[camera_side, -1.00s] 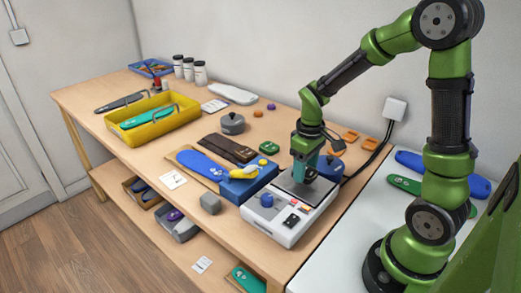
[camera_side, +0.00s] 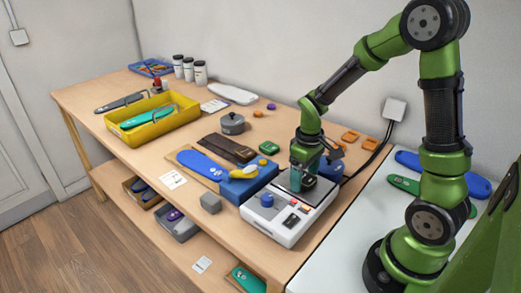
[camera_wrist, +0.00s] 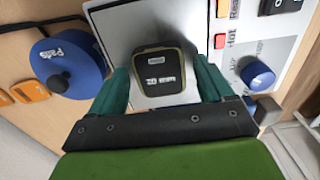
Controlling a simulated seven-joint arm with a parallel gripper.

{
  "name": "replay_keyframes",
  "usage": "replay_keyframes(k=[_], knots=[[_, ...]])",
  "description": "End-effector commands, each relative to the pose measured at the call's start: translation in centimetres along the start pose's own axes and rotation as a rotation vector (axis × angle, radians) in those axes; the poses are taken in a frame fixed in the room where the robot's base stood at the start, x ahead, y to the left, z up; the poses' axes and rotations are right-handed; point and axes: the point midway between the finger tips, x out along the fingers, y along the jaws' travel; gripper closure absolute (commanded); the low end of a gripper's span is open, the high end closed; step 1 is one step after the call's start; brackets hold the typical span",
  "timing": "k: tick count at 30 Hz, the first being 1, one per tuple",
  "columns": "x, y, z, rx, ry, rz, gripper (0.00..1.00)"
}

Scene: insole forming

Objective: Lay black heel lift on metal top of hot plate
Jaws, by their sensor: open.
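The black heel lift (camera_wrist: 160,75), with an olive rim and white print, lies on the grey metal top (camera_wrist: 125,25) of the white hot plate (camera_side: 275,226). In the side view the heel lift (camera_side: 309,181) shows as a small dark piece by the fingers. My gripper (camera_wrist: 160,70) has teal fingers spread on either side of the heel lift, with a visible gap at each side. It is open and low over the plate. In the side view my gripper (camera_side: 303,176) partly hides the metal top.
A blue knob (camera_wrist: 258,74) and buttons sit on the hot plate's panel. A round blue lidded pot marked Pads (camera_wrist: 68,65) stands close beside the plate. A blue block (camera_side: 240,188) with a yellow piece (camera_side: 243,171) is left of the plate. Cables run behind it.

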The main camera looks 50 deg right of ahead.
Motion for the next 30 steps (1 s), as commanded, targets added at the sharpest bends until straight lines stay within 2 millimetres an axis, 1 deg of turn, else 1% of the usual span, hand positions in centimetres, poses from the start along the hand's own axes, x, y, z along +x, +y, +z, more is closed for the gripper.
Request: replay_keyframes(k=[2, 5, 16, 19, 23, 26, 29, 30], knots=[[-0.3, 0.0, -0.1, -0.001, 0.002, 0.001, 0.20], [-1.5, 0.0, -0.1, -0.001, 0.006, 0.001, 0.20], [-9.2, 0.0, -0.1, 0.000, 0.007, 0.002, 0.20], [-10.7, 0.0, -0.1, 0.000, 0.005, 0.001, 0.20], [-11.9, 0.0, 0.0, 0.000, 0.003, 0.001, 0.20], [-12.8, -0.6, 0.2, 0.010, 0.029, -0.002, 0.20], [-14.3, -2.3, 1.1, 0.046, 0.110, -0.017, 0.20], [-14.9, -3.2, 1.6, 0.069, 0.157, -0.029, 0.20]])
